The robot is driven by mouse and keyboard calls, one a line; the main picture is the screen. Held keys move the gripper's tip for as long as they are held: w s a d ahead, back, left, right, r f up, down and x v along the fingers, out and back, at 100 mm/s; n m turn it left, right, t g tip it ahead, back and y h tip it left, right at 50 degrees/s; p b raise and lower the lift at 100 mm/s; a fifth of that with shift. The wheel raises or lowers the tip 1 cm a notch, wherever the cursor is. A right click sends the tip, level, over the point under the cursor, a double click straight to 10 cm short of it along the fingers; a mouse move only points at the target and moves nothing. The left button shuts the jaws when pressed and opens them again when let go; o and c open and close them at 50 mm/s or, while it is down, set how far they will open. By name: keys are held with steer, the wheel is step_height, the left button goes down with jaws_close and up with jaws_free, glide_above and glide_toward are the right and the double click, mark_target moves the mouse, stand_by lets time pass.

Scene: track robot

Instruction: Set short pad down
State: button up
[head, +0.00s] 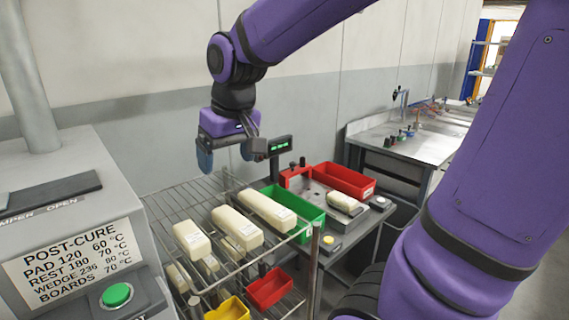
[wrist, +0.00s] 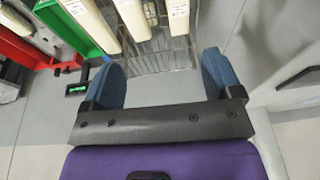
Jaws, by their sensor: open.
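Cream pads of differing length lie on the wire rack (head: 160,208). On its top shelf are a shorter pad (head: 192,239), a middle pad (head: 237,229) and a longer pad (head: 267,210). My gripper (head: 226,158) is open and empty, with blue fingers, above the back of the rack. In the wrist view, the gap between my fingers (wrist: 163,73) holds nothing, and pads (wrist: 131,18) lie beyond the fingertips.
A green tray (head: 310,216) and red trays (head: 345,180) are beside the rack. A small lit display (head: 279,145) stands close to my gripper. More pads, a yellow bin (head: 228,309) and a red bin (head: 270,289) are lower down. A grey post-cure machine (head: 75,225) stands left.

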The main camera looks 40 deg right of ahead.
steer(key=s+d+r+t, duration=0.2)
steer(key=s, duration=1.1)
steer(key=shift+s, duration=0.35)
steer(key=shift+r, duration=0.1)
